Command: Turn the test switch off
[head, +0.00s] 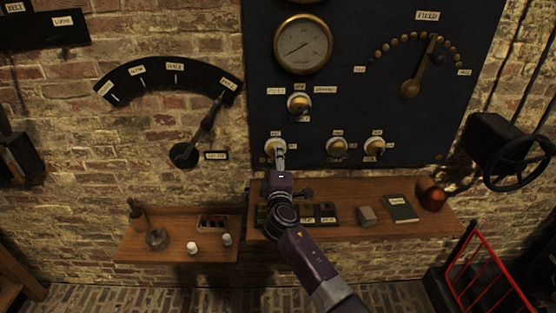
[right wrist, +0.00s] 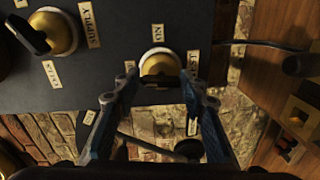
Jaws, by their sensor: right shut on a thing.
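The test switch is a round brass knob with a dark handle (right wrist: 160,66), low on the left of the dark panel. In the right wrist view, a label ending in "EST" stands beside it and an "ON" label above it. In the head view the brass knob (head: 270,146) shows just above my right gripper (head: 280,156). In the right wrist view, the two fingers of my right gripper (right wrist: 160,82) are on both sides of the handle and shut on it. The fingers partly hide the handle, so its exact angle is hard to tell. My left gripper is not in view.
A switch labelled "SUPPLY" (right wrist: 58,32) is close by; two more brass switches (head: 337,147) (head: 374,146) are to the right. A large lever (head: 206,125) stands to the left. Wooden shelves (head: 400,231) (head: 140,246) with small items are below.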

